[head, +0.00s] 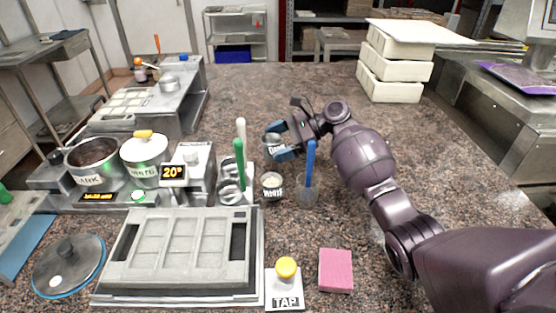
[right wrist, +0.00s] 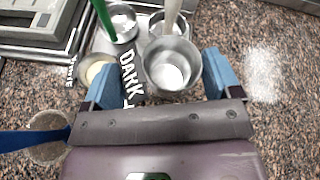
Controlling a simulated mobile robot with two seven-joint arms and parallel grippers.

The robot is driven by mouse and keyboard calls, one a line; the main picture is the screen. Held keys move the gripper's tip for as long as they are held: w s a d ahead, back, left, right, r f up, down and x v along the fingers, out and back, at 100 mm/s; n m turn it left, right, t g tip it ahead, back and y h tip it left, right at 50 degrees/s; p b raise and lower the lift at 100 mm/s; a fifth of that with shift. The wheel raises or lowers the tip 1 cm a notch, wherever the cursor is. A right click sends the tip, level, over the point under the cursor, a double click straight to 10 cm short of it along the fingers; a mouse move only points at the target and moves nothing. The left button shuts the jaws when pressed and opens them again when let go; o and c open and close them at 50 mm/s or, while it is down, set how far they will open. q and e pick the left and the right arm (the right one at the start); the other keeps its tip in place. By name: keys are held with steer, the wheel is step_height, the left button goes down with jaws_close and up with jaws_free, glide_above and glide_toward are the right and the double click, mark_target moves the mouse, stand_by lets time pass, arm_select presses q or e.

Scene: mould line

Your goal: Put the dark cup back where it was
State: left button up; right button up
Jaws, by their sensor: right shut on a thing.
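The dark cup (right wrist: 172,68) is a small grey metal cup with a black label reading DARK. It sits between the blue fingertips of my right gripper (head: 281,147), which is shut on it. In the head view the dark cup (head: 272,141) is partly hidden by the fingers, beyond the white cup (head: 272,187). The white cup, with pale contents, also shows in the right wrist view (right wrist: 97,70). The held cup looks larger there; its exact height above the counter I cannot tell. Its inside looks pale grey. My left gripper is out of view.
A ladle rest (head: 233,194) with green and white handles stands left of the cups. A clear glass with a blue-handled tool (head: 309,165) stands close to the right. The mould (head: 180,250), TAP pad (head: 285,295) and pink sponge (head: 336,270) lie nearer.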

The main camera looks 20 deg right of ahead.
steer(key=shift+f+b, duration=0.55)
steer(key=shift+f, duration=2.35)
steer(key=o, duration=0.8)
steer(key=shift+o, duration=0.2)
steer(key=shift+r, duration=0.1)
steer(key=shift+d+r, duration=0.15)
steer(key=shift+d, duration=0.1)
steer(key=p+v, duration=0.1)
steer(key=v, duration=1)
steer(key=shift+s+d, duration=0.1)
steer(key=shift+d, duration=0.1)
